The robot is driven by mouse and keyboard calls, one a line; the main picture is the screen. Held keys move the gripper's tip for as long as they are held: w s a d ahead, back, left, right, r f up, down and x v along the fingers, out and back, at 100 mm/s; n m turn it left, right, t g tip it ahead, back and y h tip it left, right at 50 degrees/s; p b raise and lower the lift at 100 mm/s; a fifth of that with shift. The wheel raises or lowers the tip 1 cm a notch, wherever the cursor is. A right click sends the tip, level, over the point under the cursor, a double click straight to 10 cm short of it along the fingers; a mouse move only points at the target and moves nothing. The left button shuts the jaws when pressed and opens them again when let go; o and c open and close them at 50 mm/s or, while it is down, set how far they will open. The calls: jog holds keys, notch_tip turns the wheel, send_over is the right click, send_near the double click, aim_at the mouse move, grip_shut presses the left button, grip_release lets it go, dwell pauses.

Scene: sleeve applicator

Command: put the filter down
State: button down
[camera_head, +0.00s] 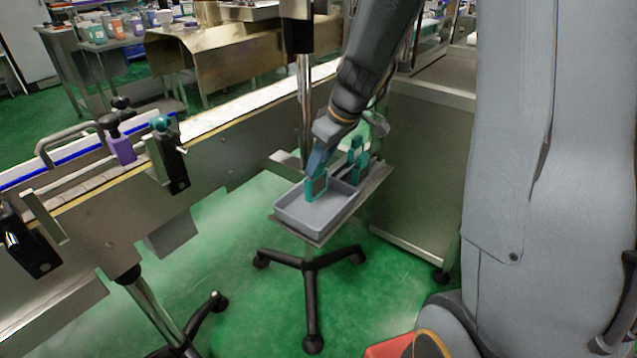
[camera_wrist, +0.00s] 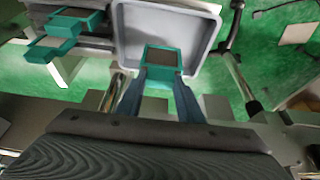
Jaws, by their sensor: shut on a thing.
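A teal-framed filter with a dark grey centre is in my gripper; the filter (camera_head: 316,188) shows upright over the grey tray in the head view. It also shows in the wrist view (camera_wrist: 162,56). My gripper (camera_head: 317,167) is shut on it from above, with a blue-grey finger on each side in the wrist view (camera_wrist: 161,78). The filter is over the inside of the shallow grey tray (camera_head: 290,222), near its back side. I cannot tell whether its lower edge touches the tray floor. The tray's rim also shows in the wrist view (camera_wrist: 213,12).
Other teal-framed pieces (camera_head: 357,160) stand beside the tray, on the right part of the same wheeled stand (camera_head: 310,262). A conveyor (camera_head: 210,150) runs behind and to the left. A steel cabinet (camera_head: 425,170) is close on the right. The front of the tray is empty.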

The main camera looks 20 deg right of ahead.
aim_at(319, 176)
jog(key=shift+f+b, duration=0.4)
jog(key=shift+f, duration=1.85)
jog(key=shift+f, duration=0.15)
jog(key=c, duration=1.2)
grip_release()
jog(key=shift+r, duration=0.25)
jog(key=p+v, duration=0.2)
jog(key=v, duration=0.9)
jog(key=s+m+g, duration=0.1)
jog(key=s+m, duration=0.1)
jog(key=s, duration=0.5)
jog(key=s+a+m+g+h, duration=0.1)
jog(key=s+m, duration=0.2)
jog(key=s, duration=0.3)
jog(key=s+a+f+m+g+h, duration=0.1)
jog(key=s+m, duration=0.1)
jog(key=s, duration=0.5)
jog(key=shift+s+a+f+m+g, duration=0.1)
jog(key=shift+s+a+m+g, duration=0.1)
jog(key=shift+s+m+g, duration=0.15)
